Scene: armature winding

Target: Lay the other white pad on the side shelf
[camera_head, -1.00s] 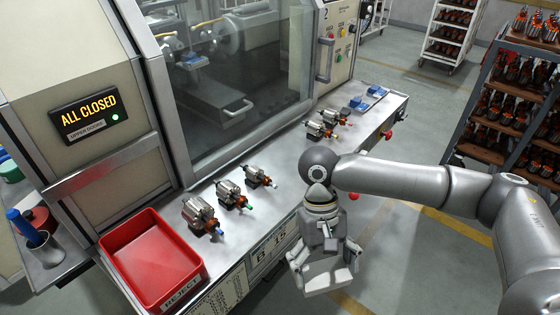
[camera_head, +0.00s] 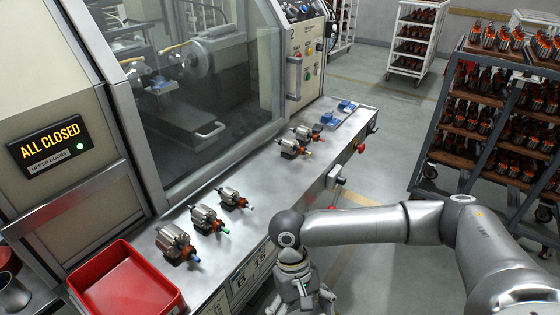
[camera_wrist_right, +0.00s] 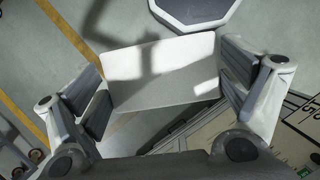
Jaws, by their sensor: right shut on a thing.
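My right gripper (camera_head: 299,300) hangs at the bottom edge of the head view, in front of the machine's bench, with its fingertips cut off. In the right wrist view, my right gripper (camera_wrist_right: 165,84) is shut on a flat white pad (camera_wrist_right: 160,72), held by its two sides above the floor. The pad is out of the head view. A metal side shelf (camera_head: 42,300) shows only in part at the lower left, beyond the red bin. My left gripper is not in view.
The steel bench (camera_head: 262,180) carries several armatures (camera_head: 205,217) and blue holders (camera_head: 328,119). A red bin (camera_head: 125,283) stands at its near left end. A dark cup (camera_head: 12,292) is on the side shelf. A loaded rack (camera_head: 490,120) stands at the right.

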